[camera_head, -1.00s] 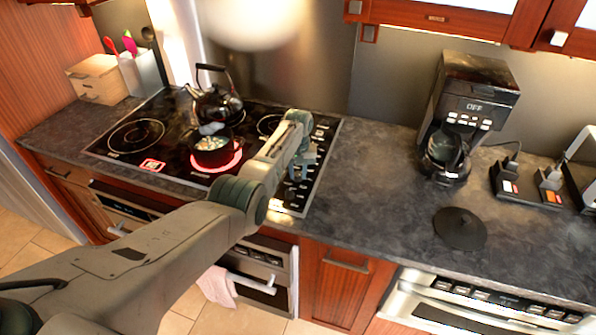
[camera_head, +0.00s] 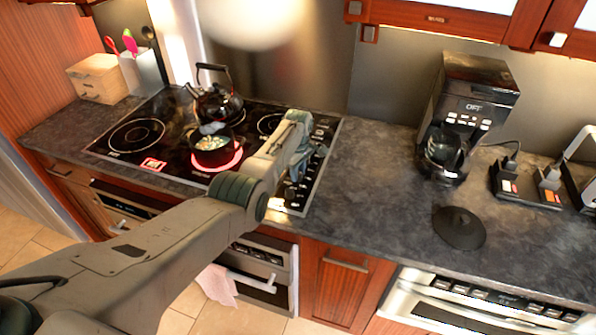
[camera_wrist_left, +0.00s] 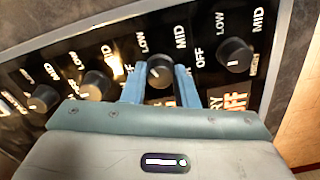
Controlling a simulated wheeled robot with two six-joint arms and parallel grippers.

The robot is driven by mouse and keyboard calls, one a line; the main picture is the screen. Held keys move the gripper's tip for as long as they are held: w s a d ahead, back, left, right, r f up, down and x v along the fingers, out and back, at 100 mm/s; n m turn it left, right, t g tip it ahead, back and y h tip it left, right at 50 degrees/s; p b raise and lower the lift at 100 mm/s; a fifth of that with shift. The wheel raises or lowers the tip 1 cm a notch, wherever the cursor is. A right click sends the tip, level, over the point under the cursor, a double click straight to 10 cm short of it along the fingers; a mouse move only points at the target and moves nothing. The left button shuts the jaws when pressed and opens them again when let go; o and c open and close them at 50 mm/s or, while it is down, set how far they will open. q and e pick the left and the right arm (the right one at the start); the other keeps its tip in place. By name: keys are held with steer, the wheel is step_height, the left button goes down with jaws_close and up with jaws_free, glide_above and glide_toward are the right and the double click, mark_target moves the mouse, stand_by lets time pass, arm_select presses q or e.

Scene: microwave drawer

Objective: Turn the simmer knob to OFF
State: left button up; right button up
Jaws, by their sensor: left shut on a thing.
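A black round knob (camera_wrist_left: 160,70) with a white pointer mark sits between the two blue fingers of my left gripper (camera_wrist_left: 161,84) in the left wrist view. The fingers are shut on its sides. Labels LOW, MID and OFF show around it; its name label is hidden by the gripper, so I cannot read whether it says simmer. In the head view my left gripper (camera_head: 297,188) is over the control strip at the right side of the black cooktop (camera_head: 107,150), and it hides the knob there. My right gripper is not in view.
Neighbouring knobs (camera_wrist_left: 235,54) and (camera_wrist_left: 96,84) stand close on both sides. A pot (camera_head: 212,152) sits on a glowing red burner, with a black kettle (camera_head: 216,104) behind it. A coffee maker (camera_head: 468,112) and a black lid (camera_head: 459,228) are on the counter to the right.

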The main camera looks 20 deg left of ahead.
arm_select(q)
steer(key=n, duration=0.6)
steer(key=shift+w+r, duration=0.1)
steer(key=shift+r, duration=0.05)
steer(key=n, duration=0.6)
steer(key=shift+n, duration=0.3)
steer(key=o, duration=1)
step_height(320, 180, up, 11)
steer(key=shift+f+b, duration=0.1)
steer(key=shift+b, duration=0.85)
